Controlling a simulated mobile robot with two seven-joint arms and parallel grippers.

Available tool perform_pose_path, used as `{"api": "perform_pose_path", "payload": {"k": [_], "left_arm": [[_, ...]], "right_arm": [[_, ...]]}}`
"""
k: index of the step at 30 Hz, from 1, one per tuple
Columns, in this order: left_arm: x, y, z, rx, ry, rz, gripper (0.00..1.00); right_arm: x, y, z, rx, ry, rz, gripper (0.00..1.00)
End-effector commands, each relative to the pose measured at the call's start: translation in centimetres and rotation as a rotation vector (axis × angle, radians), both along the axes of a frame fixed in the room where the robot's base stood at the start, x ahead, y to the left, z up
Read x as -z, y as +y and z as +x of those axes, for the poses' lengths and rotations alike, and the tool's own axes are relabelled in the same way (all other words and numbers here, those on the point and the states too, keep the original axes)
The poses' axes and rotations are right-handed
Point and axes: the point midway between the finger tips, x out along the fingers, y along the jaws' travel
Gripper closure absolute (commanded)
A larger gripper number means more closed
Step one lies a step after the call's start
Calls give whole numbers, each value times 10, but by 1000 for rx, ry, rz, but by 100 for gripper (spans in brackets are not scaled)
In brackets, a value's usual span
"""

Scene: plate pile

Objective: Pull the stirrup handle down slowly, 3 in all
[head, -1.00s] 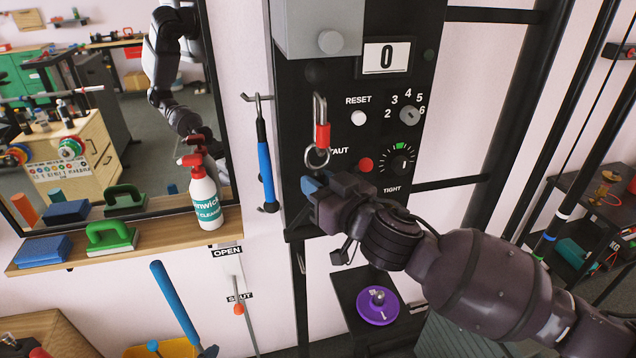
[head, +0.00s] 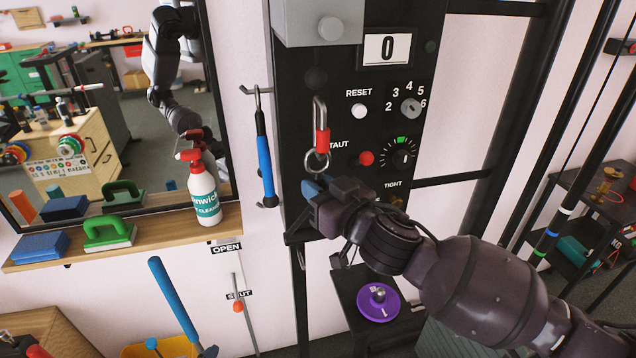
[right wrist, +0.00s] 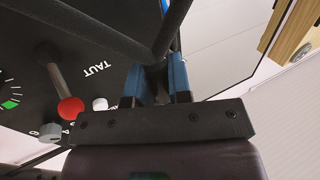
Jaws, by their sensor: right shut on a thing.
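My right gripper (head: 314,188) is at the front of the black panel, just below a metal ring (head: 316,162). The ring hangs from a silver clip with a red sleeve (head: 322,142). In the right wrist view the blue fingers (right wrist: 158,82) are shut on the dark bars of the stirrup handle (right wrist: 110,32). The handle is mostly hidden by the gripper in the head view. The counter (head: 387,48) reads 0. My left gripper is not in view.
A blue-handled tool (head: 265,168) hangs at left, near a shelf (head: 150,233) with a spray bottle (head: 204,195). A purple disc (head: 378,302) lies below.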

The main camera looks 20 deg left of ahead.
Motion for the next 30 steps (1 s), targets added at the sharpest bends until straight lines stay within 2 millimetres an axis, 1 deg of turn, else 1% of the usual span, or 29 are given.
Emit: {"api": "perform_pose_path", "payload": {"k": [1,7,10,19,30], "left_arm": [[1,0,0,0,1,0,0],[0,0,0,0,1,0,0],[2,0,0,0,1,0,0],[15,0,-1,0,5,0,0],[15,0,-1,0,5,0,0]], "right_arm": [[4,0,0,1,4,-4,100],[4,0,0,1,5,-5,100],[7,0,0,1,5,-5,100],[29,-1,0,1,7,-6,100],[29,0,0,1,5,-6,100]]}}
